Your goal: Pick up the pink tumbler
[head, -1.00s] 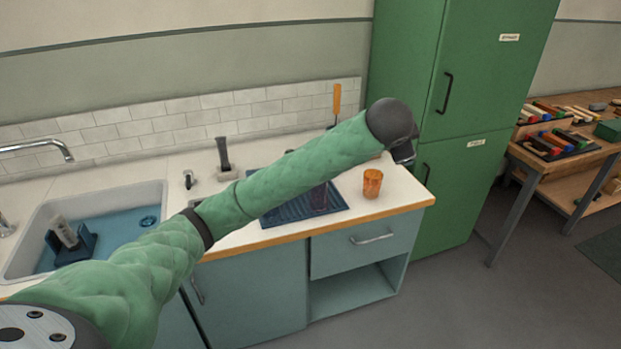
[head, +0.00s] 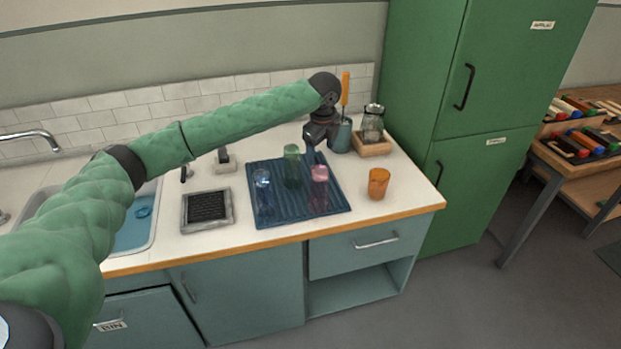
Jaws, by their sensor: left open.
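The pink tumbler (head: 319,190) stands upright on the blue ribbed mat (head: 262,212), on its right side. My left gripper (head: 314,156) is open and points down from the end of my green arm. In the picture its fingers are just above and slightly left of the pink tumbler's rim; I cannot tell the gap in depth. The fingertips are small and partly blend with the tumblers. My right gripper is not in view.
A green tumbler (head: 292,166) and a clear glass (head: 262,184) stand on the same mat. An orange tumbler (head: 378,183) stands right of it. Behind are a teal holder (head: 342,136) and a glass jar (head: 372,124) on a wooden tray. A dark framed pad (head: 207,208) lies left.

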